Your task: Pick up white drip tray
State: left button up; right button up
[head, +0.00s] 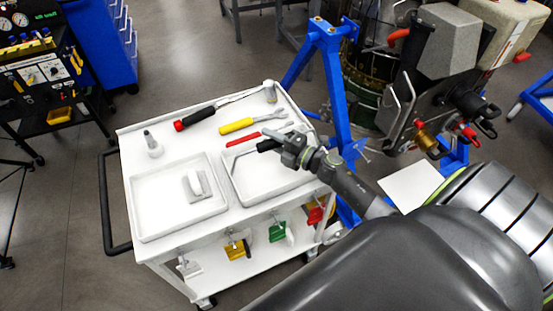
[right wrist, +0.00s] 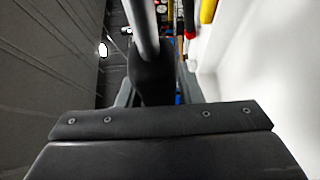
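Two shallow white trays show on top of the white cart in the head view. The left tray (head: 146,222) holds a small white piece with a raised handle (head: 196,185). The right tray (head: 240,197) is partly covered by my right arm. I cannot tell which white item is the drip tray. My right gripper (head: 270,141) is above the back part of the right tray, near a red tool (head: 243,139). My left gripper is out of view.
A yellow screwdriver (head: 238,126), a red-black screwdriver (head: 195,117) and small cylinders (head: 152,145) stand or lie on the cart (head: 127,145). A blue stand (head: 328,85) is behind it. A flat white panel (head: 411,184) lies to the right. Open floor (head: 60,215) is at left.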

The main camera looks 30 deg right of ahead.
grip_shut()
jog(key=shift+r, duration=0.1)
notch_tip(320, 180, up, 10)
jog(key=p, duration=0.4)
jog(key=shift+c, duration=1.4)
grip_release()
grip_shut()
